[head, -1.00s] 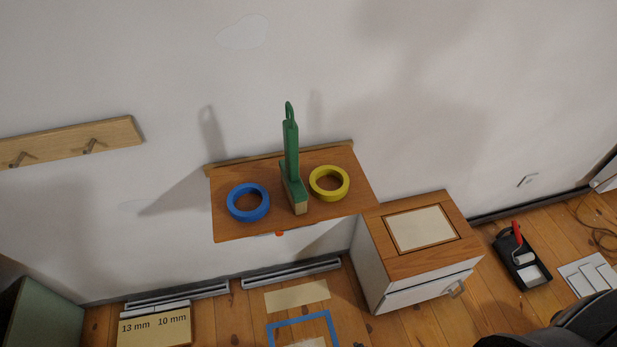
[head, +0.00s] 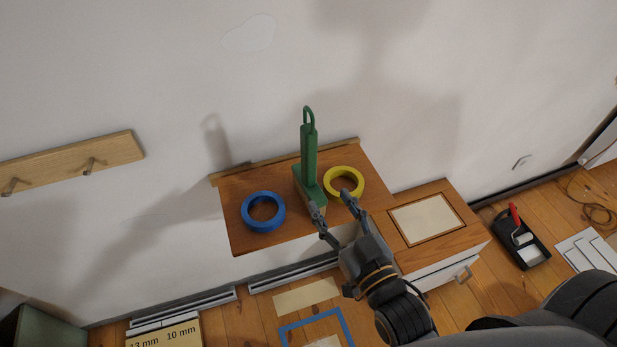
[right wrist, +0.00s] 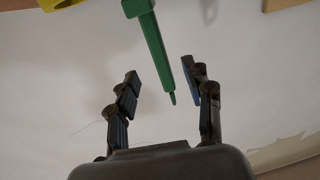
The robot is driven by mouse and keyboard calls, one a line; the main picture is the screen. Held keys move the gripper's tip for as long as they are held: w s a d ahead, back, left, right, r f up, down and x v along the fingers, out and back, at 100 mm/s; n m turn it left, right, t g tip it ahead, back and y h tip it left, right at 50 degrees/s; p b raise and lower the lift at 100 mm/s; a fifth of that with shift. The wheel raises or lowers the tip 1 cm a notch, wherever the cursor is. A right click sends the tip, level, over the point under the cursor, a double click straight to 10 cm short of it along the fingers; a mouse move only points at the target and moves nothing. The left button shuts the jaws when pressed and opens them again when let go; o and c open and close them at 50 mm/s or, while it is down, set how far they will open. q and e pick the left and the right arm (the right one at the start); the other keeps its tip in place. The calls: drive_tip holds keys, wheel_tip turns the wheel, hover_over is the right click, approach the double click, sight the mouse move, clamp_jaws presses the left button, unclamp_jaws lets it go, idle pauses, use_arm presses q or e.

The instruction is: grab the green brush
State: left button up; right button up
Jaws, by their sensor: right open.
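My right gripper (head: 333,203) is open and empty over the shelf's front part, just in front and to the right of the brush's base. One fingertip overlaps the bristle block in the head view; I cannot tell whether it touches. In the right wrist view the brush's green handle (right wrist: 155,45) shows between the two open fingers (right wrist: 160,72), apart from both. My left gripper is not in view.
A blue tape ring (head: 263,212) lies left of the brush and a yellow tape ring (head: 344,182) right of it, close to my right fingers. A white cabinet with a wooden top (head: 461,240) stands right of the shelf. A peg rail (head: 70,160) hangs left.

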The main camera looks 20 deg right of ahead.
sight(312, 172)
drive_tip(key=w, duration=0.4)
drive_tip(key=w+p, duration=0.1)
drive_tip(key=w, duration=0.1)
drive_tip(key=shift+w+a, duration=0.3)
drive_tip(key=shift+a, duration=0.1)
drive_tip(key=shift+w+a+f+p, duration=0.1)
drive_tip(key=shift+w+f+p, duration=0.05)
drive_tip(key=shift+w, duration=0.8)
drive_tip(key=shift+w+d+f+p, duration=0.1)
drive_tip(key=shift+w+f+p, duration=0.1)
drive_tip(key=shift+w, duration=0.75)
drive_tip(key=shift+w+a+f+p, duration=0.1)
drive_tip(key=shift+w+f, duration=0.05)
drive_tip(key=shift+w, duration=0.8)
clamp_jaws()
